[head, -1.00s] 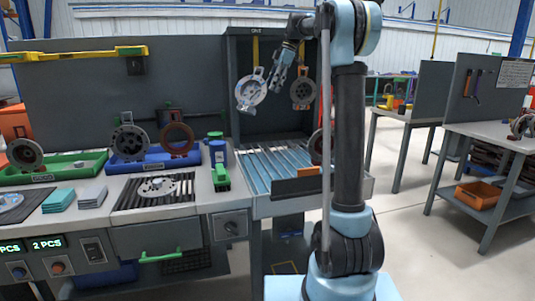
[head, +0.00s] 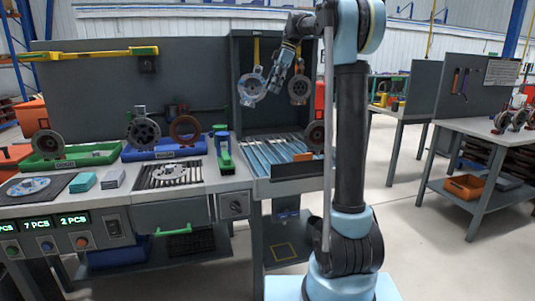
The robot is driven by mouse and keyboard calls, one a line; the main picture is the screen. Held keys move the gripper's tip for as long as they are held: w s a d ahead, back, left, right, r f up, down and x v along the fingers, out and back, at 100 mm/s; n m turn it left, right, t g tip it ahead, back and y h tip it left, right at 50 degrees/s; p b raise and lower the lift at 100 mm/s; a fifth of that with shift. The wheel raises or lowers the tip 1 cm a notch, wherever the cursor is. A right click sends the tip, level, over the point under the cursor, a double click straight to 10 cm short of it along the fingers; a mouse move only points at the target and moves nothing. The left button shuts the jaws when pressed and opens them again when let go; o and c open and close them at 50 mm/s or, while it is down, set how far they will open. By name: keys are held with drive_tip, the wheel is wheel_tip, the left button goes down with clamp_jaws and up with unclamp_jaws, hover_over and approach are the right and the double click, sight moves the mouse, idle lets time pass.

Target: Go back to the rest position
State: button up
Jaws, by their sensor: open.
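My gripper (head: 278,80) is open at the end of my raised arm, in the upper middle of the head view. It is in front of the dark hook booth, between two hanging discs. A silver disc (head: 251,87) hangs from a yellow hook just left of my gripper. An orange-brown disc (head: 299,89) hangs to its right. Whether my fingers touch the silver disc cannot be told from this angle; nothing shows held between them.
Below the booth is a slatted roller bed (head: 268,153). The workbench at left carries a green tray (head: 100,157), a blue tray (head: 198,151), discs and a grille plate (head: 168,183). My arm column hides part of the booth's right side. Another table (head: 485,140) stands right, with clear floor before it.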

drive_tip(key=s+d+f+m+t+h, duration=0.1)
drive_tip(key=s+d+f+m, duration=0.25)
drive_tip(key=s, duration=0.45)
drive_tip(key=s+d+f+m, duration=0.3)
drive_tip(key=s+f+m, duration=0.15)
drive_tip(key=s, duration=0.35)
drive_tip(key=s+d+f+m+t+h, duration=0.1)
drive_tip(key=s+d+f+m, duration=0.2)
drive_tip(key=s+f, duration=0.35)
drive_tip(key=s+d+f+m+h, duration=0.1)
drive_tip(key=s+d+f+m, duration=0.2)
drive_tip(key=s+f, duration=0.7)
drive_tip(key=s+d+f+m+t+h, duration=0.1)
drive_tip(key=s+d+f+m, duration=0.3)
drive_tip(key=s+f, duration=0.7)
drive_tip(key=shift+s+f+m, duration=0.15)
drive_tip(key=shift+f+m, duration=0.3)
drive_tip(key=shift+m, duration=0.65)
drive_tip(key=shift+w+f, duration=0.2)
drive_tip(key=shift+w, duration=0.25)
idle(0.6)
